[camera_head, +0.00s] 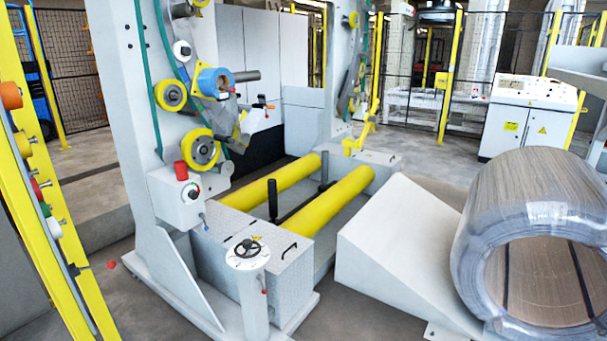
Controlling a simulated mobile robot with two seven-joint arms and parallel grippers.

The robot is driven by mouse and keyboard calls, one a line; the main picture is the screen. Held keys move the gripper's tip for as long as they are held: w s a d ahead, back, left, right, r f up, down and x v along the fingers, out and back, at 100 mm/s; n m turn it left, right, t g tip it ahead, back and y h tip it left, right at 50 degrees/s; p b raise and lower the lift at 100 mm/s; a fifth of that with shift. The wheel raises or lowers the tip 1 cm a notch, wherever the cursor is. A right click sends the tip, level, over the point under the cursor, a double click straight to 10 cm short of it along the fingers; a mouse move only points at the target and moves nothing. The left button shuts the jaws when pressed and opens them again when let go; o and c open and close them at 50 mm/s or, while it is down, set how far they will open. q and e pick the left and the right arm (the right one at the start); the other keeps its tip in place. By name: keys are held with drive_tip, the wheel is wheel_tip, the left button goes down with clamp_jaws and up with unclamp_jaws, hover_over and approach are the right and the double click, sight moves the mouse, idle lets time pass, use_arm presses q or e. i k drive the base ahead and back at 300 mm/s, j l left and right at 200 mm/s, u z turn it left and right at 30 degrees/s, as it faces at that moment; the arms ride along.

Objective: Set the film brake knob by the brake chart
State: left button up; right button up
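Neither of my grippers is in view. A pedestal in front of the wrapping machine carries a round white dial face (238,262) with a black handwheel (247,248) on it. A small grey box (170,208) on the machine's column has a round dark knob (193,192) and a red cap (181,171). A round white dial (182,50) sits higher on the column, near the film rollers. I cannot tell which of these is the film brake knob. No brake chart can be made out, and the dial markings are too small to read.
Yellow rollers (320,210) lie in the machine's bed. A wrapped coil (535,215) rests at the right beside a grey ramp (405,250). A yellow post (45,235) with coloured buttons stands close at the left. A control cabinet (527,115) and fencing stand behind.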

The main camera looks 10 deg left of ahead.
sight(186, 51)
drive_tip(key=i, duration=2.75)
drive_tip(key=i+u, duration=0.1)
drive_tip(key=u, duration=0.25)
